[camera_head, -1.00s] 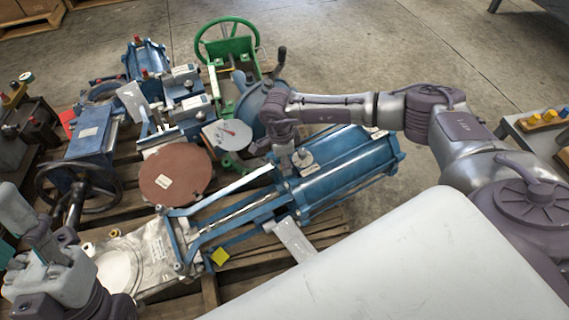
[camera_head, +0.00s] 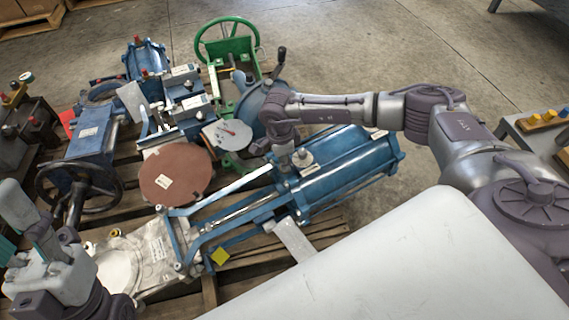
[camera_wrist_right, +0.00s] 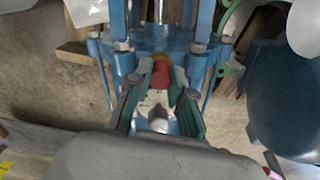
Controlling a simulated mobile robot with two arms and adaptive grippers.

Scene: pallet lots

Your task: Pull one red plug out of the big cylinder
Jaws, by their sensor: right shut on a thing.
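The big blue cylinder (camera_head: 352,172) lies on the pallet, right of centre in the head view. My right gripper (camera_head: 284,163) reaches down at its left end. In the right wrist view, the right gripper's fingers (camera_wrist_right: 162,78) are closed around a red plug (camera_wrist_right: 161,73) at the cylinder's blue end flange (camera_wrist_right: 135,45). The plug's lower part is hidden, so I cannot tell how deep it sits. In the head view the plug is hidden by the gripper. My left gripper (camera_head: 42,262) is at the lower left, away from the cylinder; its finger opening is unclear.
A brown round disc (camera_head: 176,173), a green handwheel (camera_head: 227,38) and a dark handwheel (camera_head: 78,186) crowd the pallet left of the cylinder. A grey table with yellow-topped items (camera_head: 543,119) stands at the right.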

